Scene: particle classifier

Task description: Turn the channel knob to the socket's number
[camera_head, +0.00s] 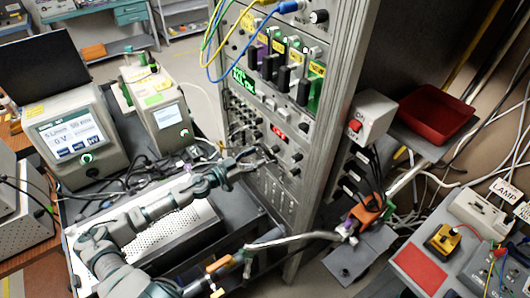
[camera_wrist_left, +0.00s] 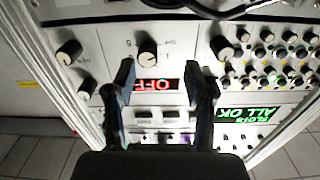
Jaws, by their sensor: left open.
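A black knob with a white pointer line (camera_wrist_left: 148,50) sits on the rack panel in the left wrist view, with small markings around it, including a 5 and a 1. A red display reading OFF (camera_wrist_left: 158,85) is beside it; a small red display (camera_head: 277,130) also shows in the head view. My left gripper (camera_head: 268,154) is at the rack front in the head view. In the left wrist view its open fingers (camera_wrist_left: 160,75) point at the panel, the knob showing just beyond and between the tips. No contact is clear. The socket's number cannot be read.
Other black knobs (camera_wrist_left: 68,52) and dense small knobs flank the knob. A green ALL OK display (camera_wrist_left: 248,114) is at the right. Yellow, green and blue cables (camera_head: 214,45) hang on the rack's upper front. A red tray (camera_head: 436,114) is right of the rack.

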